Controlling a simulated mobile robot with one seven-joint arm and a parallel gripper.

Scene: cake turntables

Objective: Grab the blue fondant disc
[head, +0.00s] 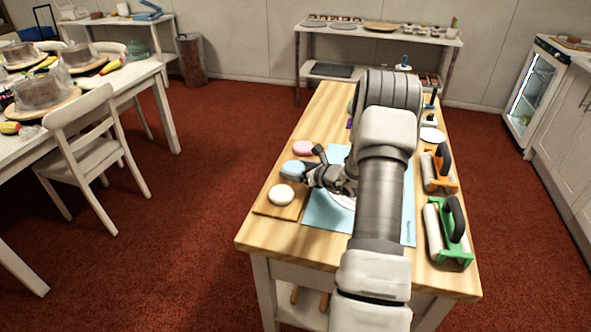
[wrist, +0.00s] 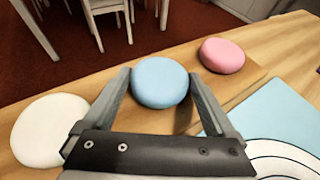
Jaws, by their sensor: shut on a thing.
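The blue fondant disc (head: 292,169) is over the small wooden board (head: 263,207) at the left of the wooden table. It also shows in the wrist view (wrist: 160,82), between the two fingers of my gripper (wrist: 161,88). My gripper (head: 303,173) reaches it from the right and is shut on it. I cannot tell whether the disc touches the board. A white disc (head: 281,194) lies on the board on the near side, and a pink disc (head: 303,148) on the far side. My arm hides part of the table.
A light blue mat (head: 322,216) with white rings lies right of the board. An orange-framed tool (head: 438,172) and a green-framed tool (head: 447,232) lie along the table's right edge. A white chair (head: 90,150) and another table stand at the left.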

